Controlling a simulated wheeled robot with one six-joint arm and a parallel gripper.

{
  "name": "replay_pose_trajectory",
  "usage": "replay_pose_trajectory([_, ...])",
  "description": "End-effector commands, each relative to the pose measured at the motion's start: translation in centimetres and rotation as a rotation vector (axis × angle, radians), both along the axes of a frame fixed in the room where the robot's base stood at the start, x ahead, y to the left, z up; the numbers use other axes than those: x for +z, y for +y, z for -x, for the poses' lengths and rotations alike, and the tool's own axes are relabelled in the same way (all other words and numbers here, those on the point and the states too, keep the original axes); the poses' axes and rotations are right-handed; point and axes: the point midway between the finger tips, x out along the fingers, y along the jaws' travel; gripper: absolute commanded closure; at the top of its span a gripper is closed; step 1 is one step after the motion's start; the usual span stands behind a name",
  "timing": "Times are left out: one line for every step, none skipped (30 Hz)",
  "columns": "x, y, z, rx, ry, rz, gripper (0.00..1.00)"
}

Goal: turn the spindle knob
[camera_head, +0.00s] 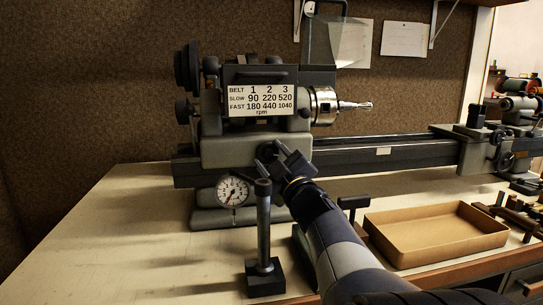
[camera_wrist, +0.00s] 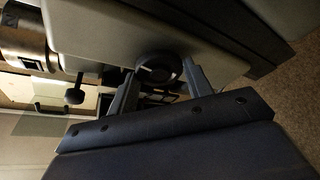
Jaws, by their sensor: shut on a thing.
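The grey lathe headstock (camera_head: 225,152) stands on the bench, with a speed chart (camera_head: 263,97) on its front. My gripper (camera_head: 272,158) is at the headstock's lower front, to the right of centre. In the wrist view a round dark knob (camera_wrist: 158,67) with a ring-shaped face sits on the pale casting. The fingers of my gripper (camera_wrist: 160,74) stand on either side of it, shut on it. In the head view the fingers and wrist mostly cover the knob. A smaller dark knob (camera_wrist: 75,96) on a short stem is to the left in the wrist view, apart from the fingers.
A dial gauge (camera_head: 233,191) and a dark post on a square base (camera_head: 265,278) stand close to my arm's left. The chuck (camera_head: 323,105) holds a pointed bit to the upper right. An open cardboard tray (camera_head: 436,232) lies right of my arm. The bench's left side is clear.

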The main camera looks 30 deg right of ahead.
Motion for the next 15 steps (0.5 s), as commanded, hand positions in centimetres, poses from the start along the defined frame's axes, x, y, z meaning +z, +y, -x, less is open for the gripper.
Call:
replay_pose_trajectory([0.41, -0.14, 0.02, -0.003, 0.014, 0.044, 0.75])
replay_pose_trajectory([0.42, -0.14, 0.01, -0.002, 0.023, 0.071, 0.75])
replay_pose_trajectory([0.43, -0.12, 0.01, -0.001, 0.032, 0.108, 0.75])
replay_pose_trajectory([0.43, -0.12, 0.01, -0.001, 0.040, 0.131, 0.75])
replay_pose_trajectory([0.40, -0.12, 0.01, -0.001, 0.046, 0.153, 0.75])
replay_pose_trajectory([0.36, -0.13, 0.01, -0.001, 0.053, 0.177, 0.75])
replay_pose_trajectory([0.31, -0.13, 0.02, -0.001, 0.057, 0.192, 0.75])
replay_pose_trajectory([0.26, -0.14, 0.01, -0.001, 0.060, 0.202, 0.75])
replay_pose_trajectory([0.21, -0.13, 0.02, 0.000, 0.062, 0.212, 0.75])
replay_pose_trajectory([0.16, -0.13, 0.02, 0.000, 0.064, 0.216, 0.75])
replay_pose_trajectory([0.12, -0.12, 0.02, 0.000, 0.064, 0.218, 0.75])
replay_pose_trajectory([0.09, -0.10, 0.03, 0.000, 0.064, 0.219, 0.75])
replay_pose_trajectory([0.08, -0.11, 0.02, 0.000, 0.064, 0.218, 0.75])
replay_pose_trajectory([0.08, -0.11, 0.02, 0.000, 0.064, 0.218, 0.75])
replay_pose_trajectory([0.08, -0.11, 0.02, 0.000, 0.064, 0.218, 0.75])
